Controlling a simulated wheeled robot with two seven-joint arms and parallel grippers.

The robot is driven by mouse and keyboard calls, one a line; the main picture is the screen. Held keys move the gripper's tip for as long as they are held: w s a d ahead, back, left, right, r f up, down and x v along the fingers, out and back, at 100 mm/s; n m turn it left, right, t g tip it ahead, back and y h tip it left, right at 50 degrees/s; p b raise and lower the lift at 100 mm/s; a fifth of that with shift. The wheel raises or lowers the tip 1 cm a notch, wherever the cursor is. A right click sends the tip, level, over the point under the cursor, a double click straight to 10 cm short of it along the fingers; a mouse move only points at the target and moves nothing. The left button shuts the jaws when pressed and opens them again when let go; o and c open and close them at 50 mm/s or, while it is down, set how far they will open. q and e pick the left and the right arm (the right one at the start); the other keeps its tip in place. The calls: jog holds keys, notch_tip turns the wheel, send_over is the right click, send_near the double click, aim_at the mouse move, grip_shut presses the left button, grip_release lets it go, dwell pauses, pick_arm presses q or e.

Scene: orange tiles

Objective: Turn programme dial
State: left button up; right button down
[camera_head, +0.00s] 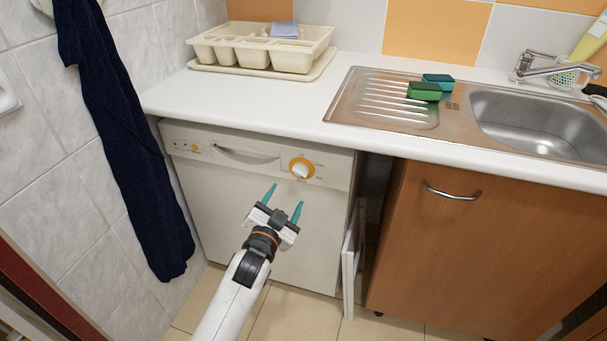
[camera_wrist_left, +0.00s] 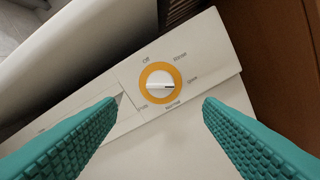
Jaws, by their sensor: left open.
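The programme dial (camera_head: 301,169) is a white knob in an orange ring at the right end of the white dishwasher's (camera_head: 225,205) control panel. In the left wrist view the dial (camera_wrist_left: 160,84) sits centrally between and beyond the fingertips, with labels around it; its dark pointer mark faces right, near a label. My left gripper (camera_head: 284,198) is open, with teal ribbed fingers, and is empty. It is in front of the dishwasher door, just below the dial in the head view, and apart from it. My right gripper is not in view.
The white worktop (camera_head: 240,104) overhangs the panel. A cream cutlery tray (camera_head: 262,45), a steel sink (camera_head: 540,120) and sponges (camera_head: 425,91) are on top. A dark towel (camera_head: 125,140) hangs at left. A wooden cabinet (camera_head: 480,250) stands at right, beyond a gap.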

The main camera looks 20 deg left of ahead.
aim_at(299, 175)
pick_arm(q)
jog(key=w, duration=0.5)
jog(key=w+b, duration=0.1)
jog(key=w, duration=0.4)
jog(key=shift+d, duration=0.2)
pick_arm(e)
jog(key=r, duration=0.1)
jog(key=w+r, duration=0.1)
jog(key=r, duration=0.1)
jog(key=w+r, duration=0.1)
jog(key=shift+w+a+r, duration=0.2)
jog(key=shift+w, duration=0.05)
pick_arm(q)
jog(key=c, duration=1)
jog(key=shift+o, duration=0.2)
jog(key=m+p, duration=0.1)
jog(key=m, duration=0.3)
jog(key=shift+m, duration=0.5)
jog(key=m, duration=0.3)
jog(key=shift+p, duration=0.4)
jog(key=shift+m, duration=1.9)
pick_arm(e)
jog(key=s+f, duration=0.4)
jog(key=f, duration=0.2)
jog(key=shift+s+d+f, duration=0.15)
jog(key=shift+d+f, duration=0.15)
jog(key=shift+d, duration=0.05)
pick_arm(q)
jog(key=shift+s, duration=0.1)
